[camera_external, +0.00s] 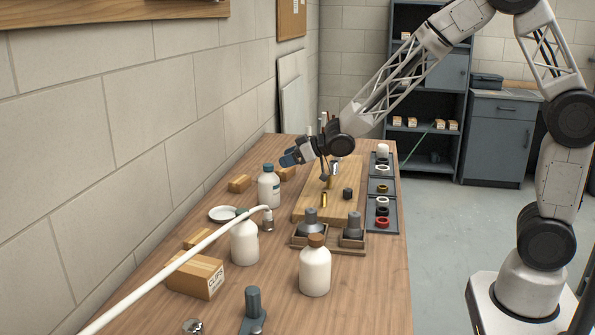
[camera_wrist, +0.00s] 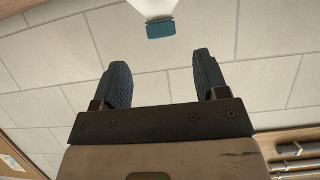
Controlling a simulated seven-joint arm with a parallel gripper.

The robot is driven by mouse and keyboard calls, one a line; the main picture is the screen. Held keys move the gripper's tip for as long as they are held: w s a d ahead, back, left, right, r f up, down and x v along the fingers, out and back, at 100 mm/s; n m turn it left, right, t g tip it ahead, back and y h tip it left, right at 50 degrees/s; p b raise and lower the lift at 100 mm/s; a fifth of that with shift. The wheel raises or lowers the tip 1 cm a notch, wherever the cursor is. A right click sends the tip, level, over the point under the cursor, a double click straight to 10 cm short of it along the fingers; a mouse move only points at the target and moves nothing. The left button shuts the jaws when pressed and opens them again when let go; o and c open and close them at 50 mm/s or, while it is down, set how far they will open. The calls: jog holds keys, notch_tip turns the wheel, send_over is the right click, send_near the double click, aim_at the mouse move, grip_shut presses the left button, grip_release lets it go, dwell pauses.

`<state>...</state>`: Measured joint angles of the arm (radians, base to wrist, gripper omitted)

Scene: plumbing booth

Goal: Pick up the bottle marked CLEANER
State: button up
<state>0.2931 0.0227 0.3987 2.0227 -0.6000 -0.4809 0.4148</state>
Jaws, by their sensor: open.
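Three white bottles stand upright on the wooden bench. A bottle with a blue cap (camera_external: 269,188) is farthest back and bears a label too small to read. A second bottle (camera_external: 245,243) stands nearer, partly behind a white pipe. A third has a brown cap (camera_external: 315,272). I cannot read CLEANER on any of them. My gripper (camera_external: 289,159) is open and empty, above and slightly right of the blue-capped bottle. In the wrist view, a blue cap and white shoulder (camera_wrist: 160,25) show at the top, beyond my open fingers (camera_wrist: 161,66) and apart from them.
The white pipe (camera_external: 170,268) crosses the bench's left side. A cardboard box (camera_external: 196,276), a white dish (camera_external: 222,214) and small boxes (camera_external: 240,183) are nearby. A wooden board (camera_external: 310,205) and dark parts trays (camera_external: 382,215) lie right. The block wall (camera_external: 150,120) bounds the left.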

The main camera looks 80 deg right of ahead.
aim_at(272, 165)
jog(key=shift+x, duration=1.25)
jog(key=shift+w, duration=0.15)
jog(key=shift+x, duration=2.5)
jog(key=shift+a+f, duration=0.15)
jog(key=shift+c, duration=0.4)
grip_shut()
